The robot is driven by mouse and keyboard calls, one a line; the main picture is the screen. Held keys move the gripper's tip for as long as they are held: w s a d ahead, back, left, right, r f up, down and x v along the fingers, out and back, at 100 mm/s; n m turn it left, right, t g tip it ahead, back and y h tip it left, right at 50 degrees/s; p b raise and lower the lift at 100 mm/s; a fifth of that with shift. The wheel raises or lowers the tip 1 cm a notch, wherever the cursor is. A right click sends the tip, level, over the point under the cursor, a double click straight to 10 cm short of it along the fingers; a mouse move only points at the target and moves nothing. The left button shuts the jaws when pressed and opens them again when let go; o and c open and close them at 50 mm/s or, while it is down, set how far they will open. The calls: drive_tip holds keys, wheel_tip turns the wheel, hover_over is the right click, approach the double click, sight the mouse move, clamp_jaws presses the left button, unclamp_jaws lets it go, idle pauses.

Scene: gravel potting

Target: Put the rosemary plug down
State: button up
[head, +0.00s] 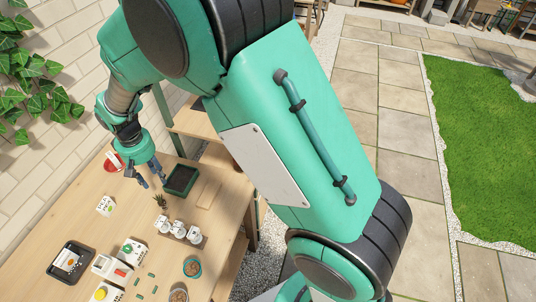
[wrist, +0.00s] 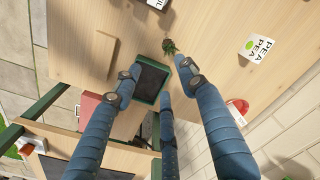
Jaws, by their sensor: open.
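The rosemary plug (head: 160,201) is a small green tuft on the wooden table, just in front of the dark green tray in the head view. It also shows in the wrist view (wrist: 169,46), beyond my fingertips and apart from them. My gripper (head: 154,183) hangs above the table between the plug and the tray. In the wrist view my gripper (wrist: 158,76) has its blue fingers spread, with nothing between them. The plug's base is too small to make out clearly.
The dark green tray (head: 181,180) is close beside my fingers. White labelled pots (head: 179,231), a wooden board (head: 208,195), a pea card (wrist: 264,47) and a red-and-white item (head: 113,161) stand around. Several containers crowd the table's near end. A brick wall (head: 50,160) borders the left.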

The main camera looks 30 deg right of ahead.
drive_tip(key=s+d+r+m+t, duration=0.1)
drive_tip(key=s+d+r, duration=0.4)
drive_tip(key=d+r, duration=0.45)
drive_tip(key=s+d+r+m+t, duration=0.1)
drive_tip(key=s+d+r+t, duration=0.1)
drive_tip(key=s+d+r, duration=0.7)
drive_tip(key=s+d+r+m+t, duration=0.1)
drive_tip(key=s+d+r, duration=0.2)
drive_tip(key=s+d, duration=0.2)
drive_tip(key=s+d+r+m+t, duration=0.1)
drive_tip(key=s+d+r, duration=0.3)
drive_tip(key=s, duration=0.7)
drive_tip(key=shift+d+r, duration=0.3)
drive_tip(key=shift+d, duration=0.55)
drive_tip(key=shift+s, duration=0.1)
